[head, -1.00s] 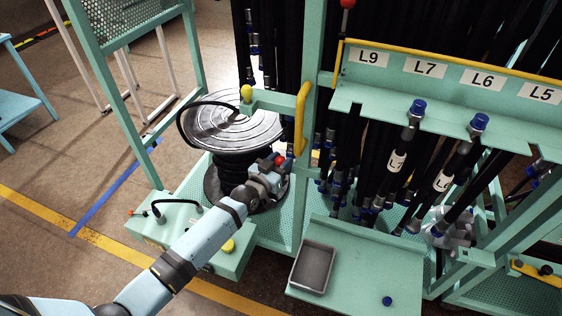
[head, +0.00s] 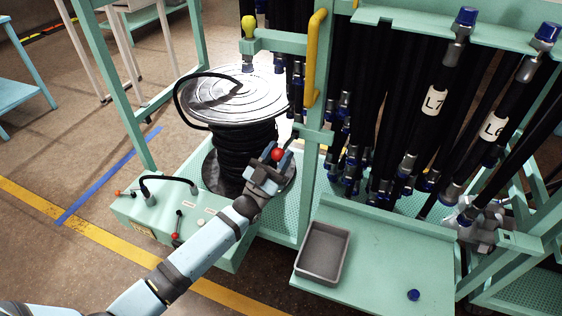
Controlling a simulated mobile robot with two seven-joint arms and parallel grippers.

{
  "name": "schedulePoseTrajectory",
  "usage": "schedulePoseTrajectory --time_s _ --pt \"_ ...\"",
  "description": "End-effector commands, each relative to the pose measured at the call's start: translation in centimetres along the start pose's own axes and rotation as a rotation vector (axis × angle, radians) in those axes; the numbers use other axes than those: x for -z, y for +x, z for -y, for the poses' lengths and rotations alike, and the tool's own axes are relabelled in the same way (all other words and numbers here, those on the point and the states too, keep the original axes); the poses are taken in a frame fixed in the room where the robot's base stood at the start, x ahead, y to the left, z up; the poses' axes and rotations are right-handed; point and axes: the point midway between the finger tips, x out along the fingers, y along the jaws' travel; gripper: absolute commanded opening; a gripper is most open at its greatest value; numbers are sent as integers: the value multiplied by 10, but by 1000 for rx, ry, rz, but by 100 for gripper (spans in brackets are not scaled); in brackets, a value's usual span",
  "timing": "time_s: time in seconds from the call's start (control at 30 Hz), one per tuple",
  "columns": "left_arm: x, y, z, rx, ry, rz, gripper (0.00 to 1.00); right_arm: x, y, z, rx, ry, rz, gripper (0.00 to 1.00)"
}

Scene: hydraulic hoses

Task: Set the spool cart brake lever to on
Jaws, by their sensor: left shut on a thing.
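The spool cart carries a black hose spool with a round metal top flange (head: 235,100). A lever with a red ball knob (head: 277,154) stands at the spool's right side, near the green frame post. My left gripper (head: 272,165) is shut on this lever, with the red knob showing between its fingers. The lever's shaft and base are hidden behind the gripper, and I cannot read any on or off marking. My right gripper is out of view.
A green box (head: 140,222) at the cart's front bears a small red-ended lever (head: 175,237). A grey tray (head: 323,252) and a blue cap (head: 413,295) lie on the green shelf (head: 375,265). Labelled hoses (head: 435,98) hang at right. A yellow handle (head: 315,55) stands above the gripper.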

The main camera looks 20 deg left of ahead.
Motion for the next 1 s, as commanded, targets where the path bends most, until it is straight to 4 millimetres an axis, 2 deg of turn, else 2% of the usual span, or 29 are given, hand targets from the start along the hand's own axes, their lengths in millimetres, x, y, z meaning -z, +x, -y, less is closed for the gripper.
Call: schedulePoseTrajectory --time_s 0.03,0.3,1.0 --pt "-11 -11 -2 -2 9 -34 0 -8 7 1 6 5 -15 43" --pt "-19 -23 -5 -10 41 -145 0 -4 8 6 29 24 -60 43" --pt "-25 -29 -6 -10 39 -136 0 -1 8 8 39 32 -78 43"
